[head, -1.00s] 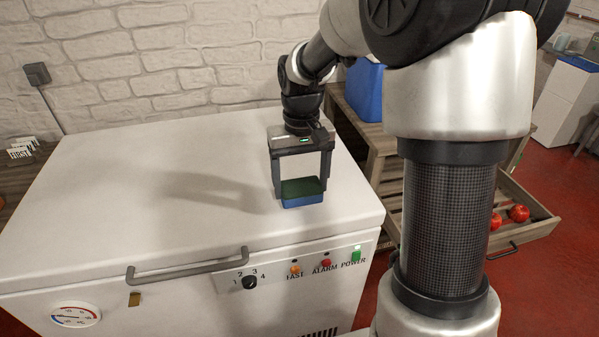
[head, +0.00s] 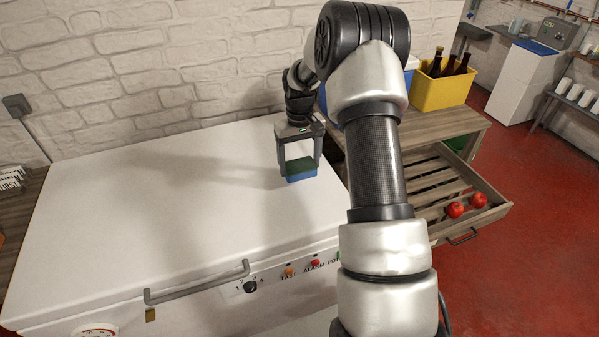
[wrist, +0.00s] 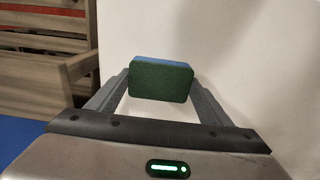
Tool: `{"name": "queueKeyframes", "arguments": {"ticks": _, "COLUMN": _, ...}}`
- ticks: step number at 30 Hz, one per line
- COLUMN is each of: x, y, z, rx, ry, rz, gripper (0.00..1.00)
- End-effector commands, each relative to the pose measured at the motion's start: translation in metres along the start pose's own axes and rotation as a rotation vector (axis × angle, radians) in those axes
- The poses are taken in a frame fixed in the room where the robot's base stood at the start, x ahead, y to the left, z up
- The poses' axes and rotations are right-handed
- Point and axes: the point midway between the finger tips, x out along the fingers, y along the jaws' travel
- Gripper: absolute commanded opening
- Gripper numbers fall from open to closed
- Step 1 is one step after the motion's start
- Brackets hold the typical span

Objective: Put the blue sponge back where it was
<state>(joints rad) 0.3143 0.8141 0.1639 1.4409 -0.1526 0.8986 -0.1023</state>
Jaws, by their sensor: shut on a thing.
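The sponge is blue with a dark green scouring side. In the head view the sponge (head: 301,172) is between the fingers of my gripper (head: 300,170), green side up, over the right part of the white chest freezer's lid (head: 150,205). My gripper points down and is shut on the sponge. In the wrist view the sponge (wrist: 160,80) sits between both fingertips, its green face toward the camera. I cannot tell whether the sponge touches the lid.
Right of the freezer stands a wooden table (head: 455,122) with a yellow crate (head: 440,92) of dark bottles. Its slatted drawer (head: 430,185) is open and holds red apples (head: 467,205). A handle (head: 197,284) runs along the freezer's front. The lid's left and middle are bare.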

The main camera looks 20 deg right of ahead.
Motion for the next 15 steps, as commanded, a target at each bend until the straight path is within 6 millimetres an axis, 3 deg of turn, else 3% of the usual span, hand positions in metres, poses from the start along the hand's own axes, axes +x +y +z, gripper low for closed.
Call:
{"name": "queueKeyframes", "arguments": {"ticks": 9, "x": 0.037, "y": -0.001, "z": 0.001, "rx": 0.001, "ry": -0.001, "rz": -0.001, "gripper": 0.55}}
{"name": "queueKeyframes", "arguments": {"ticks": 15, "x": 0.038, "y": -0.001, "z": 0.0, "rx": 0.001, "ry": 0.0, "rz": -0.001, "gripper": 0.55}}
